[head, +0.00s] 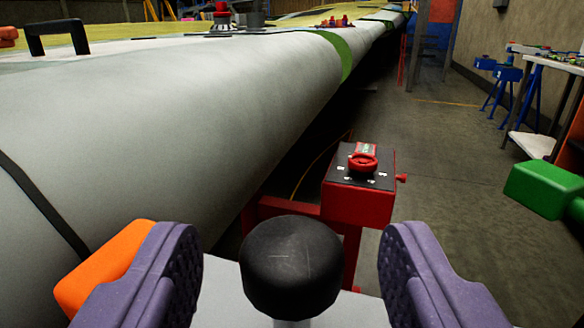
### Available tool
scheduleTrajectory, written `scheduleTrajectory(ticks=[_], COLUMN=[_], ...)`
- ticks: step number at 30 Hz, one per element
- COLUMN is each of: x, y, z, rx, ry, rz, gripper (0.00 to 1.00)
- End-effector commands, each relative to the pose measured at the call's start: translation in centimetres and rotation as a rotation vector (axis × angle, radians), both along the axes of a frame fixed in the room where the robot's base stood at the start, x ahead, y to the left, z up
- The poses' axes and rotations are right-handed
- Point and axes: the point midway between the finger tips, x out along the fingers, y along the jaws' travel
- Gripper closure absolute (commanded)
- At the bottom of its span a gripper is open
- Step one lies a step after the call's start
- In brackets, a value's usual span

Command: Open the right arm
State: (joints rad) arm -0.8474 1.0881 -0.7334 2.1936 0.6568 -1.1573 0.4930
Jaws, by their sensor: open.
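My gripper (290,283) is open, with its two purple ridged fingers wide apart at the bottom of the head view. A black round knob (291,266) on a short pale stem shows between the fingers, with gaps on both sides; neither finger touches it in the picture. Beyond it stands a red box (358,204) with a black top plate, a red round handle (362,162) and a small red knob on its right side. The box is on a red frame (285,207) beside the wing. Which part is the right arm, I cannot tell.
The long grey wing (190,105) fills the left and runs into the distance. An orange block (105,268) shows behind the left finger. A green block (544,190) is at the right. A workbench (552,66) stands by the right wall. Bare floor (450,160) lies between.

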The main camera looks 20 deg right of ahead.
Motion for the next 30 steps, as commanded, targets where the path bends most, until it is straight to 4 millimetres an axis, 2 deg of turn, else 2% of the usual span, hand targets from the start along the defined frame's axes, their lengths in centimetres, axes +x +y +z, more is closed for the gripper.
scheduleTrajectory(ticks=[3, 7, 17, 20, 25, 26, 30], x=[2.0, 3.6, 4.3, 4.3, 4.3, 4.3, 4.3], y=[-0.7, -1.2, -1.4, -1.4, -1.4, -1.4, -1.4], z=[-0.2, -0.1, 0.0, 0.0, 0.0, 0.0, 0.0], rx=[0.000, 0.001, 0.002, 0.002, 0.002, 0.002, 0.002], ry=[0.000, 0.000, 0.003, 0.003, 0.003, 0.003, 0.003], rz=[0.000, -0.001, 0.000, 0.000, 0.000, 0.000, 0.000], gripper=[0.38, 0.38, 0.38, 0.56, 0.96, 1.00, 1.00])
